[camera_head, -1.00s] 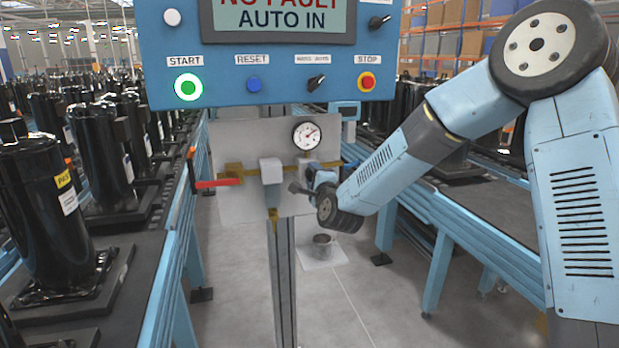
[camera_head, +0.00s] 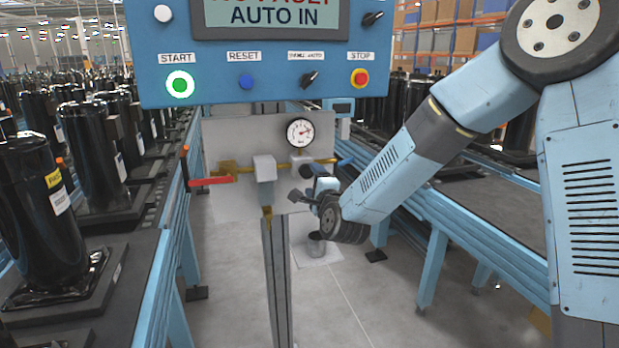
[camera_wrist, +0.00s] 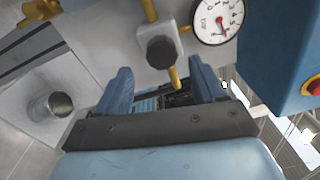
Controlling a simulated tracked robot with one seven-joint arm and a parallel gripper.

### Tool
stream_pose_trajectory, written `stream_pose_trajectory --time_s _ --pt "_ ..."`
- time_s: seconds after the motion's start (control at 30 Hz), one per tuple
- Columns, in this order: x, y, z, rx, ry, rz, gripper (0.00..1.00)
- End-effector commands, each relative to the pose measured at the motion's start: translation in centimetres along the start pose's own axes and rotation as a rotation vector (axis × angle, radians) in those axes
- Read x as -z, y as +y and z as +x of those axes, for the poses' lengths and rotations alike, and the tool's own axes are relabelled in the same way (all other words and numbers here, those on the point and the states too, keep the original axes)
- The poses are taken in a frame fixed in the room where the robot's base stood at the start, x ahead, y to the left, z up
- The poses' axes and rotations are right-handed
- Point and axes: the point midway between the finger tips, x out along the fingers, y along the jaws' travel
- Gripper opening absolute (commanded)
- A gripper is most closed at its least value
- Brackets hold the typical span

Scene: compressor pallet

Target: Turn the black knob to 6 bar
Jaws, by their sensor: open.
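The black knob (camera_wrist: 161,52) sits under a grey block on the brass pipe. In the wrist view it is ahead of my gripper (camera_wrist: 161,68), roughly centred between the two blue fingertips. The fingers are apart and nothing is held; whether they reach around the knob I cannot tell. In the head view the knob (camera_head: 306,171) is small and dark, just above my gripper (camera_head: 302,190). The white gauge (camera_head: 299,132) is above the knob, its red needle pointing right. It shows larger and tilted in the wrist view (camera_wrist: 218,19); its numbers are too small to read.
A red lever (camera_head: 212,181) is on the pipe's left end. A metal cup (camera_head: 316,245) stands below. Conveyors with black compressors (camera_head: 40,215) line both sides.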

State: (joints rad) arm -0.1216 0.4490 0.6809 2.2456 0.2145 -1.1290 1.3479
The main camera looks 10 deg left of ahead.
Motion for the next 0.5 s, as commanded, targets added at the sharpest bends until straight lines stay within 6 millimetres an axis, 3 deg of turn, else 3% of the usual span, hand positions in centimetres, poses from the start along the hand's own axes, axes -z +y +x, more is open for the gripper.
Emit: stream_pose_trajectory --time_s 0.3,0.5 --pt "0.0 0.1 -6.0 -0.002 0.001 -0.001 0.69" --pt "0.0 0.2 -8.2 -0.003 0.001 0.000 0.69"
